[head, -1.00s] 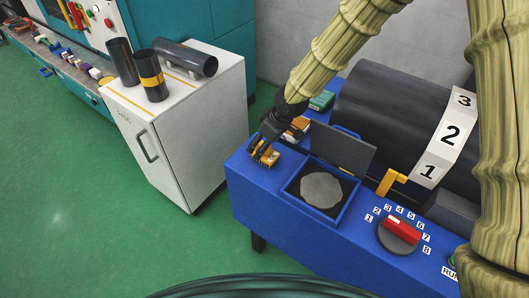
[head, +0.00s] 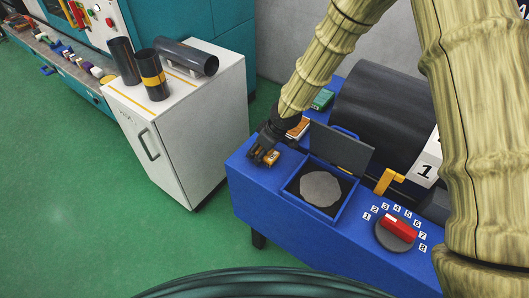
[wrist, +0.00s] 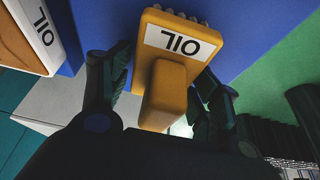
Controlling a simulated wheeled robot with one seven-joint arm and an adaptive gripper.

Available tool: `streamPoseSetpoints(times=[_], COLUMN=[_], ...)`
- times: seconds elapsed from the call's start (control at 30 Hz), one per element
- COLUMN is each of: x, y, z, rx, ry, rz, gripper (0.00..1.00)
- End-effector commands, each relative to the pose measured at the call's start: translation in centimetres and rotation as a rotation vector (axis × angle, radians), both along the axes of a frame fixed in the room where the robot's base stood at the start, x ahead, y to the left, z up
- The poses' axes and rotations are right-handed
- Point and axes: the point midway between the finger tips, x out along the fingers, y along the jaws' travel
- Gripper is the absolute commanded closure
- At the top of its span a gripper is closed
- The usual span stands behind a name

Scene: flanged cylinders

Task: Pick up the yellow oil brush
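The yellow oil brush (wrist: 163,92) is between the two fingers of my gripper (wrist: 165,85) in the wrist view, with its white "OIL" label (wrist: 180,42) upside down. Its block-like handle points toward the palm, and bristles show at its far edge. My gripper is open, with gaps between the fingers and the handle. In the head view, the gripper (head: 264,155) is low over the near left corner of the blue table, and its dark fingers partly hide the brush (head: 271,158).
An open blue box (head: 346,206) holding a grey disc stands to the right on the blue table (head: 262,194). A white cabinet (head: 205,120) stands left.

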Motion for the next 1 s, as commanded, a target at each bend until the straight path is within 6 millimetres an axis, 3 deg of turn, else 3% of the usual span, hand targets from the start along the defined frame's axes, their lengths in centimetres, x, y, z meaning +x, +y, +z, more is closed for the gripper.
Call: streamPoseSetpoints(times=[0.03,0.17,0.27,0.57,0.9,1.0], x=[0.0,0.0,0.0,0.1,0.1,-1.5], y=[0.0,0.0,0.0,0.0,0.0,0.0], z=[0.0,0.0,0.0,0.5,3.6,3.5], rx=[0.000,0.000,0.001,0.002,0.002,-0.001], ry=[0.000,0.000,-0.001,-0.001,-0.002,0.000], rz=[0.000,0.000,0.000,-0.001,0.000,0.003], gripper=[0.54,0.78,0.82,0.83,0.83,0.83])
